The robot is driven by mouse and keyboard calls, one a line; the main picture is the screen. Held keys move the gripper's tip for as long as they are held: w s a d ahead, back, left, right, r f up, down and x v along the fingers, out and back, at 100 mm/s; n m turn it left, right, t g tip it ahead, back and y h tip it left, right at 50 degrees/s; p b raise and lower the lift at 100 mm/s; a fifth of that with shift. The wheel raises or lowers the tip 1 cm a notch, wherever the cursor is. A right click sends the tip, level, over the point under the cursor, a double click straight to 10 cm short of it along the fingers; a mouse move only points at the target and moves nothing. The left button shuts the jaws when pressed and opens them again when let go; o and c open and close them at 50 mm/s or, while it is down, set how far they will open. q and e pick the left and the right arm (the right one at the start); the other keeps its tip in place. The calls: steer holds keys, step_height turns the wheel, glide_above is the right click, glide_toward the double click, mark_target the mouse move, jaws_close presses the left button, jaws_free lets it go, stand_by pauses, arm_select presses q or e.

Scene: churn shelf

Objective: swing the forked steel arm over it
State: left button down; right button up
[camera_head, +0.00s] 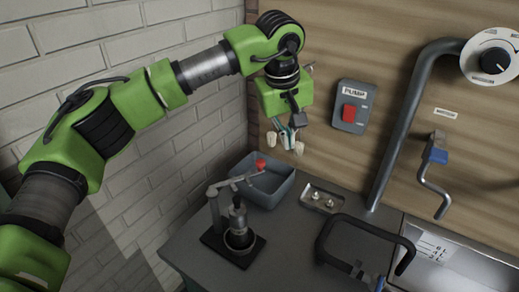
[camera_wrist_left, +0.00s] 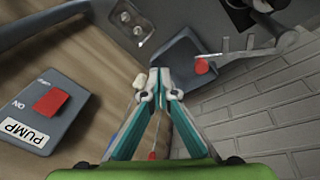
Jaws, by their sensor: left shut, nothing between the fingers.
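The forked steel arm (camera_head: 234,181) reaches from a post on a black-based stand on the counter and ends near a red knob (camera_head: 260,165). It also shows in the wrist view (camera_wrist_left: 245,54), its red knob (camera_wrist_left: 201,66) overlapping the grey tub. A dark cylinder in a round cup (camera_head: 239,222) stands on the same base, to the right of the post. My left gripper (camera_head: 285,144) is shut and empty, in the air above and behind the knob. Its white fingertips (camera_wrist_left: 160,95) are close together in the wrist view, apart from the arm. My right gripper is not in view.
A blue-grey tub (camera_head: 285,190) sits behind the stand, with a small metal tray (camera_head: 324,199) to its right. A black loop handle (camera_head: 326,240) rises at front right. A PUMP switch (camera_head: 351,106), grey pipe (camera_head: 402,125) and crank (camera_head: 434,182) are at the wooden wall.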

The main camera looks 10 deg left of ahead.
arm_select(q)
steer(key=w+a+r+y, duration=0.2)
steer(key=a+r+y, duration=0.1)
steer(key=a, duration=0.4)
steer(key=shift+a+r, duration=0.4)
steer(key=shift+r, duration=0.25)
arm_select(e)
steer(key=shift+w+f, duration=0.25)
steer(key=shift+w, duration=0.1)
arm_select(q)
steer(key=shift+w+f, duration=0.1)
step_height(320, 180, down, 10)
steer(key=p, duration=0.4)
steer(key=shift+s+d, duration=0.15)
steer(key=shift+s, duration=0.15)
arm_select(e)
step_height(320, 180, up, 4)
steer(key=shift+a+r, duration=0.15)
arm_select(q)
steer(key=shift+t, duration=0.3)
